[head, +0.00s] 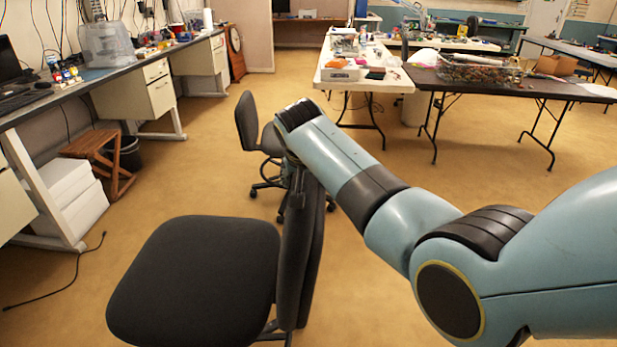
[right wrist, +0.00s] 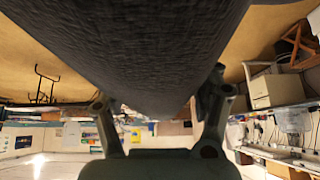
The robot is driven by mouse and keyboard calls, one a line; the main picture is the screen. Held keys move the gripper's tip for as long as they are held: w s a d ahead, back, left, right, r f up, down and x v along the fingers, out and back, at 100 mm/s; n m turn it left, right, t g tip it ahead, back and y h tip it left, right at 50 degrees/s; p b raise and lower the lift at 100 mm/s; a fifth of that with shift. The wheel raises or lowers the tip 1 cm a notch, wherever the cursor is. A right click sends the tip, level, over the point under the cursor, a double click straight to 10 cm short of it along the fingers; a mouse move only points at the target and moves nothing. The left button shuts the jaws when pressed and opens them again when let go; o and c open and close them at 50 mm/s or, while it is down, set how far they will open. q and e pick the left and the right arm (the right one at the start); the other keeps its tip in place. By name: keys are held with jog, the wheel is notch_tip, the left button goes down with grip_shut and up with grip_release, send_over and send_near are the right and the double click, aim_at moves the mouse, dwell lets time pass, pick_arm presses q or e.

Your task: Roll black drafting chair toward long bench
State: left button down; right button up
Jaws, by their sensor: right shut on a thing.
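A black chair (head: 195,278) with a wide fabric seat and an upright backrest (head: 296,255) stands close in front of me in the head view. My right gripper (head: 300,192) is at the top of the backrest, partly hidden by my own wrist. In the right wrist view, its fingers (right wrist: 160,105) stand on either side of dark fabric and are shut on the backrest. The chair's base and casters are mostly hidden. The long bench (head: 120,75) runs along the left wall, apart from the chair. My left gripper is not in view.
A second dark chair (head: 247,122) stands just beyond the backrest. A wooden stool (head: 98,158) and white boxes (head: 72,197) sit under the bench. A black cable (head: 62,287) lies on the floor at left. A white table (head: 350,78) and a dark folding table (head: 510,84) stand farther back.

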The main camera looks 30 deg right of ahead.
jog(key=shift+w+a+f+b, duration=0.15)
jog(key=shift+a+f+b, duration=0.05)
jog(key=shift+a+b, duration=0.6)
jog(key=a+b, duration=0.1)
jog(key=w+a, duration=0.1)
jog(key=a, duration=0.1)
jog(key=w+a+b, duration=0.1)
jog(key=shift+w+a+b, duration=0.25)
jog(key=shift+a+b, duration=0.05)
jog(key=shift+w+a+r+b, duration=0.2)
jog(key=shift+w+a+b, duration=0.1)
jog(key=shift+a, duration=0.2)
